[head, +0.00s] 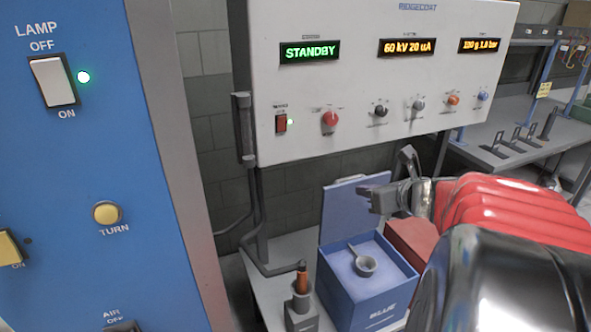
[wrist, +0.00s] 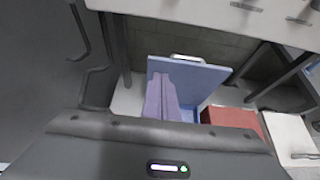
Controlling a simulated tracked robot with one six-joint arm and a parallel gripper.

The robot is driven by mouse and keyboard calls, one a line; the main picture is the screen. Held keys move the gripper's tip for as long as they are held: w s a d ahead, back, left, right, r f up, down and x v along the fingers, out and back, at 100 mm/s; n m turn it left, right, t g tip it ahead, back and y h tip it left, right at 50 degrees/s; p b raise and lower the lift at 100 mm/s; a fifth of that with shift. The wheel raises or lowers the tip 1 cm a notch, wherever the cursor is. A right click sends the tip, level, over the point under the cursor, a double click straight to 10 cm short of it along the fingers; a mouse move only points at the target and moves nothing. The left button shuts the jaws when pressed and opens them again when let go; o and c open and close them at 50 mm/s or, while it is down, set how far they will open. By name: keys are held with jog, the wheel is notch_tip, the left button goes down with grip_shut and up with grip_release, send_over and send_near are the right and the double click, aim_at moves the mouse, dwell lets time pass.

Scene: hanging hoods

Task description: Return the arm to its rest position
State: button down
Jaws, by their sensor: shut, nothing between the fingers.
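My arm, with red ribbed and black glossy parts, reaches in from the right of the head view. My gripper (head: 366,193) is at its end, dark grey, shut and empty. It is in front of the raised lid and appears above the open blue box (head: 365,312). The wrist view shows the box's raised lid (wrist: 195,75) just beyond my grey wrist housing. A purple-tinted shape stands before the lid there, and I cannot tell what it is. The box holds blue powder with a grey scoop (head: 364,264) resting on it.
A red box (head: 412,243) stands right of the blue one; it also shows in the wrist view (wrist: 232,122). A grey holder (head: 301,304) with an orange-topped piece stands left. A white control panel (head: 350,75) hangs above; a blue lamp panel (head: 80,160) fills the left.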

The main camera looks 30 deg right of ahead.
dwell(0.4)
jog(key=a+n+g+y, duration=0.3)
jog(key=a+n+y, duration=0.1)
jog(key=a+n, duration=1.35)
jog(key=s+a+f+n+g+h, duration=0.2)
jog(key=s+a+n, duration=1)
jog(key=n, duration=0.8)
notch_tip(320, 180, down, 2)
jog(key=shift+s+a+f+g+h, duration=0.15)
jog(key=shift+s+g+h, duration=0.3)
jog(key=shift+g, duration=0.35)
jog(key=shift+s, duration=0.15)
